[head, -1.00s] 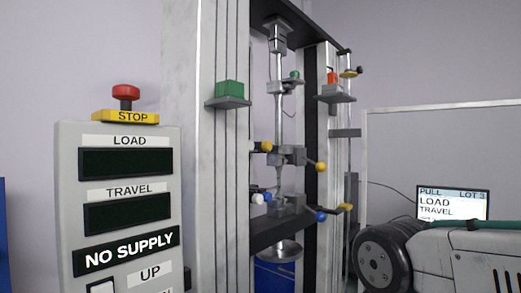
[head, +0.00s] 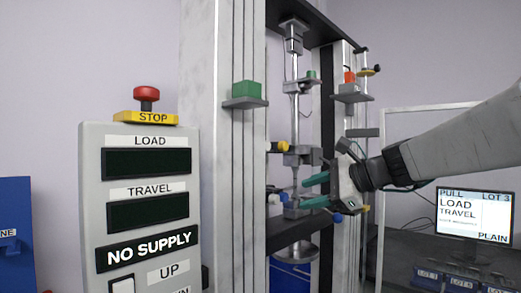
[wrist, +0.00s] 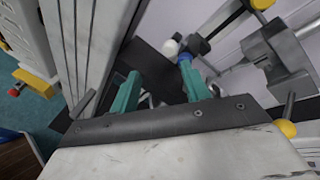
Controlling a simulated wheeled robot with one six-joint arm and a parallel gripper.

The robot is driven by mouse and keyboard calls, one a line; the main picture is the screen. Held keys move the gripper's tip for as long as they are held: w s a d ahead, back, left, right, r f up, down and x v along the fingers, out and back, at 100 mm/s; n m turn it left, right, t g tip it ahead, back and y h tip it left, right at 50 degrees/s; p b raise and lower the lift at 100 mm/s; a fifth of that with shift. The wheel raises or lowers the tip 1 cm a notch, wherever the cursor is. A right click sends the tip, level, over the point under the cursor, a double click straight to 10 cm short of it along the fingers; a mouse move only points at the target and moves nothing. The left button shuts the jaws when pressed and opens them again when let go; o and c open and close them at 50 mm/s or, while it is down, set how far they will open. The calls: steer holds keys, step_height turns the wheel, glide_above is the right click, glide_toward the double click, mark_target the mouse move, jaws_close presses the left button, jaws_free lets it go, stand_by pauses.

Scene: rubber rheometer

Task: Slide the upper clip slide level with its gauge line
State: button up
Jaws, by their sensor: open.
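My gripper (head: 315,190) is open and empty in front of the load frame's lower grip area; its teal fingers point left in the head view. The fingers also show apart in the wrist view (wrist: 160,82), with a white knob (wrist: 170,48) and blue knob beyond them. I cannot tell for sure which part is the upper clip slide, and no gauge line is readable. A small clamp with a green knob (head: 312,75) sits high on the central rod. The upper grip (head: 300,157) with a yellow knob (head: 281,147) is below it. My gripper partly hides the lower grip.
A green block (head: 246,88) on a ledge stands on the left column, and a red-topped block (head: 350,77) on the right one. The control panel (head: 150,215) reads NO SUPPLY, with a red stop button (head: 146,94) above. A monitor (head: 475,215) stands at the right.

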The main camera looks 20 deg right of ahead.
mark_target(286, 146)
steer(key=w+d+r+m+t, duration=0.1)
steer(key=w+r+m+t, duration=0.1)
steer(key=r+m, duration=0.25)
steer(key=w+d+r+m+t, duration=0.1)
steer(key=w+r+m+t, duration=0.15)
steer(key=r, duration=0.35)
steer(key=shift+m+y, duration=0.3)
steer(key=shift+m, duration=0.2)
steer(key=x, duration=0.7)
steer(key=shift+s, duration=0.1)
